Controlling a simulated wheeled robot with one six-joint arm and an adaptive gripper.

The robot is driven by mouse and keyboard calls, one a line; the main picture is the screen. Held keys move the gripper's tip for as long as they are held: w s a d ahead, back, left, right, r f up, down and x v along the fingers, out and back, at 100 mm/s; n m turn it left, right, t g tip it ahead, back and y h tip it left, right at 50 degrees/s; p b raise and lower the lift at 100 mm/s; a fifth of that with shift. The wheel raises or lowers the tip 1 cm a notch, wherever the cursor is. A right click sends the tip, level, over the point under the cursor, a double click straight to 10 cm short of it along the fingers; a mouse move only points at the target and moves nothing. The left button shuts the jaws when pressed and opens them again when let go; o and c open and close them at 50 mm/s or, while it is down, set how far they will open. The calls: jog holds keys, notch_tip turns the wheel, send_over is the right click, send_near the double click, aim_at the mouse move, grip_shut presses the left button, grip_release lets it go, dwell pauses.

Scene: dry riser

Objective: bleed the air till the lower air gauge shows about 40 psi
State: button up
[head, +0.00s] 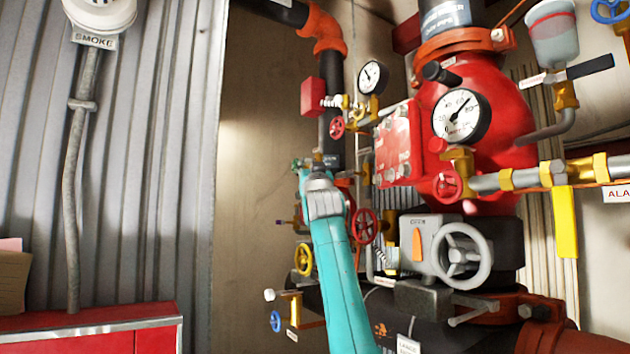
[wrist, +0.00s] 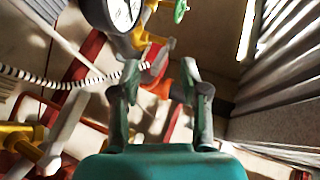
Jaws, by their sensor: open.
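A small white-faced gauge (head: 372,77) sits on brass fittings at upper centre in the head view. A larger gauge (head: 461,116) sits lower on the red valve body, its needle pointing up and right; I cannot tell its exact reading or which one is the air gauge. A gauge (wrist: 112,12) is cut off at the top of the wrist view, beside a green handwheel (wrist: 181,10). My gripper (head: 318,165) is left of the red valve body. In the wrist view my gripper (wrist: 160,82) is open, with nothing clearly held between its fingers.
Red handwheels (head: 365,225) and (head: 446,185), a yellow handwheel (head: 303,258) and a grey handwheel (head: 465,255) crowd the pipework. A yellow lever (head: 566,222) hangs at right. A red cabinet (head: 95,330) stands lower left. The beige wall left of the pipes is clear.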

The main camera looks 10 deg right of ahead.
jog(key=v, duration=0.7)
jog(key=shift+s+f, duration=0.15)
jog(key=shift+s, duration=0.15)
jog(key=shift+c, duration=0.3)
